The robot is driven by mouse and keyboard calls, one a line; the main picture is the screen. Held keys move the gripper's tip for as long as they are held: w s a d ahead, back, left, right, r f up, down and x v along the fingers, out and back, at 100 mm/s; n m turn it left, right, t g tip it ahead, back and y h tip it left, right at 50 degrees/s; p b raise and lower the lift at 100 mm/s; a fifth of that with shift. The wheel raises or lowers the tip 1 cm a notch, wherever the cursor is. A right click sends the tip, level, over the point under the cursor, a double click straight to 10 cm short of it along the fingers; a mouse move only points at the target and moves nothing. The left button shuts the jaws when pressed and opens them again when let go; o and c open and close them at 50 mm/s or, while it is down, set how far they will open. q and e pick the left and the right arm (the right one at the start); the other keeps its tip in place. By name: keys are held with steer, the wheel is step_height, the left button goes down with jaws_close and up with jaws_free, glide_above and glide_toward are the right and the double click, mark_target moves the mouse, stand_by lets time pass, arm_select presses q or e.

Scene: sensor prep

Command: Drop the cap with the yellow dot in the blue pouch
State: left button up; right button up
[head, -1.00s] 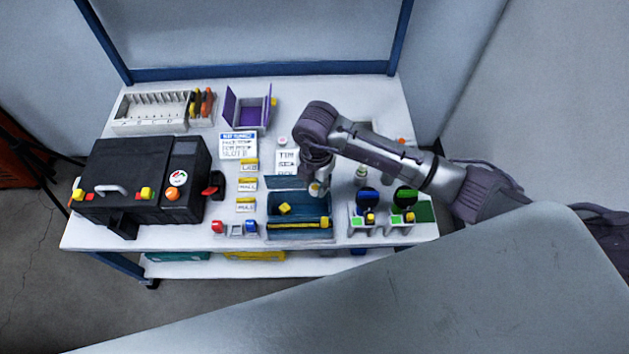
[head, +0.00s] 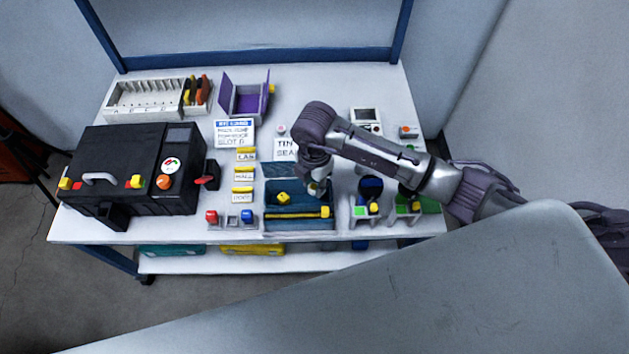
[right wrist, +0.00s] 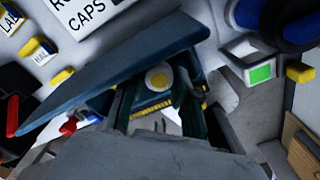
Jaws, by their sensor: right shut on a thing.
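The blue pouch (head: 285,223) lies at the front middle of the table, its flap standing open at the back. A yellow piece (head: 284,198) sits inside it, and a yellow strip runs along its front. My right gripper (head: 318,188) is over the right part of the pouch, shut on the small white cap with the yellow dot. In the right wrist view the cap (right wrist: 158,78) shows its dot up between the fingers, beside the slanting blue flap (right wrist: 115,75). Gripper parts hide much of the pouch's inside there. My left gripper is not in view.
A black case (head: 125,175) fills the left side. A purple holder (head: 245,100) stands behind.

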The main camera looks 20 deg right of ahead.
mark_target(314, 184)
steer(key=o, duration=0.8)
steer(key=shift+o, duration=0.2)
steer(key=shift+o, duration=0.8)
steer(key=shift+w+r, duration=0.1)
steer(key=shift+r, duration=0.05)
step_height(314, 184, up, 4)
steer(key=p, duration=0.3)
steer(key=shift+w+p, duration=0.15)
steer(key=shift+p, duration=0.2)
step_height(314, 184, up, 2)
steer(key=shift+r+p, duration=0.25)
steer(key=shift+p, duration=0.8)
steer(key=shift+r+p, duration=0.15)
steer(key=shift+p, duration=0.15)
